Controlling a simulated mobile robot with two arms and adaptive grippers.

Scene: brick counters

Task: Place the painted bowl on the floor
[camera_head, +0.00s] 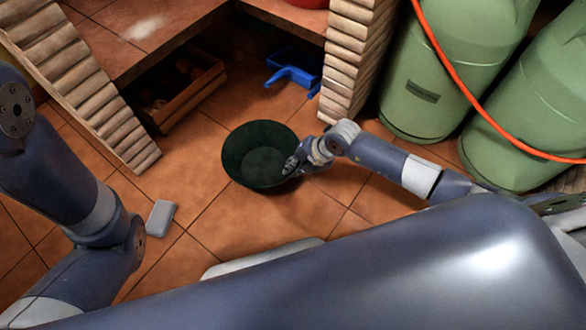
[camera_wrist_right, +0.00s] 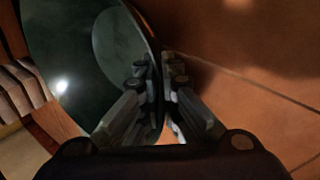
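The painted bowl (camera_head: 255,150) is dark green and round, and its open side faces the head camera. It is over the tiled floor (camera_head: 215,225) in the middle of the head view. I cannot tell if its base touches the tiles. My right gripper (camera_head: 291,166) is at the bowl's right rim. In the right wrist view the bowl (camera_wrist_right: 85,55) fills the upper left. The fingers of my right gripper (camera_wrist_right: 161,80) are closed on its rim, one on each side of the wall. My left arm shows at the left of the head view, but its gripper is out of view.
Green gas cylinders (camera_head: 437,75) with an orange hose (camera_head: 450,85) stand at the upper right. A wooden crate (camera_head: 185,95) and a blue object (camera_head: 295,72) lie under the brick counter (camera_head: 150,35). A small grey block (camera_head: 160,218) is on the floor. Tiles around the bowl are clear.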

